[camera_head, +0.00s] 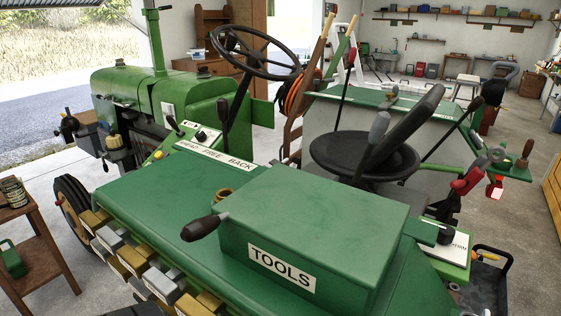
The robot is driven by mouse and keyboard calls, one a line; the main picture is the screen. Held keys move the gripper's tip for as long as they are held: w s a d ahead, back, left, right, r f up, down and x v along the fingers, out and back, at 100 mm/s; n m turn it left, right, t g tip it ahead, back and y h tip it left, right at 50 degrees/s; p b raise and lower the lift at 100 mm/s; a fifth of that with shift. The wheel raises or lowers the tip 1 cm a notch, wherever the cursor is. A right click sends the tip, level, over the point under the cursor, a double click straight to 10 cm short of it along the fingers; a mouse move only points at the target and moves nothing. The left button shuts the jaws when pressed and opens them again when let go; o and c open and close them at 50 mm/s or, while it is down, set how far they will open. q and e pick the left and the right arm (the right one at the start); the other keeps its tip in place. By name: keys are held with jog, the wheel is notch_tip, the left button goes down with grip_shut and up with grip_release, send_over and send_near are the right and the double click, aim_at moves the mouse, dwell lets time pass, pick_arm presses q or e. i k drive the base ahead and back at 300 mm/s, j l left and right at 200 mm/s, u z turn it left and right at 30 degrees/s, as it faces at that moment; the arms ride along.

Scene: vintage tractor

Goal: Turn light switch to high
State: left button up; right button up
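The green tractor (130,215) fills the middle of the view. A white panel with a dark rotary knob (200,134) sits on its green dash at left centre, beside a dark lever. Another dark knob (445,236) stands on a white labelled plate at the lower right; its lettering is partly hidden. I cannot tell which of these is the light switch, and the markings are too small to read a setting. Neither of my grippers is in view.
A green box labelled TOOLS (310,225) with a dark-handled lever (203,227) stands in the foreground. The steering wheel (255,52), black seat (365,155) and several upright levers crowd the middle. A wooden stand (40,262) is at left. Open floor lies behind at right.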

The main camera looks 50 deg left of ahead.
aim_at(201, 136)
jog(key=u, duration=2.1)
jog(key=j+z, duration=0.2)
jog(key=z, duration=0.15)
jog(key=i+j+z, duration=0.1)
jog(key=z, duration=0.25)
jog(key=j+z, duration=0.4)
